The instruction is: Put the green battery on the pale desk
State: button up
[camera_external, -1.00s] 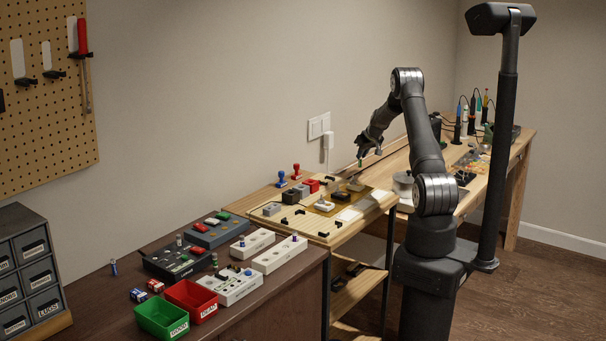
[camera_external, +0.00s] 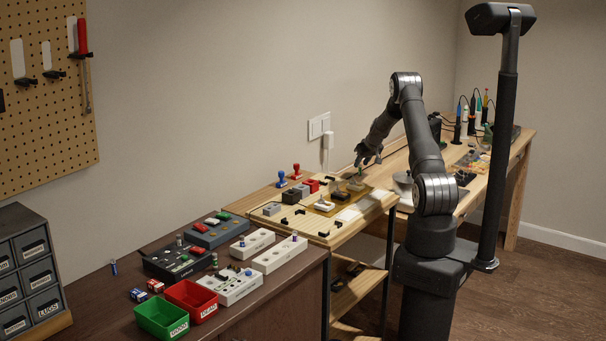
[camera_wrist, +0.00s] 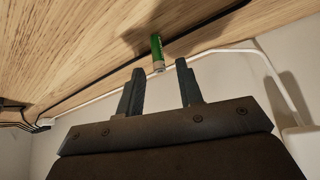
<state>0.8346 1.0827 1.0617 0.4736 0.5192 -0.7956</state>
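The green battery (camera_wrist: 156,48) shows in the wrist view just beyond my fingertips, its silver end toward me. The pale wooden desk (camera_wrist: 60,50) lies behind it. The battery looks upright, but I cannot tell for sure that its base touches the desk. My gripper (camera_wrist: 159,68) is open, with a finger on either side and clear gaps to the battery. In the external view my gripper (camera_external: 368,160) hangs low over the left end of the pale desk (camera_external: 400,160). The battery is tiny there, just under the fingers.
A white cable (camera_wrist: 225,52) runs along the wall edge, close to my fingers. A board with small blocks (camera_external: 325,205) is to the left. Soldering tools (camera_external: 475,115) stand at the far right.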

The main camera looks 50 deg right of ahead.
jog(key=v, duration=1.2)
jog(key=shift+r, duration=0.15)
jog(key=x, duration=1.2)
jog(key=shift+f, duration=0.35)
jog(key=shift+r, duration=1.3)
jog(key=shift+f, duration=0.15)
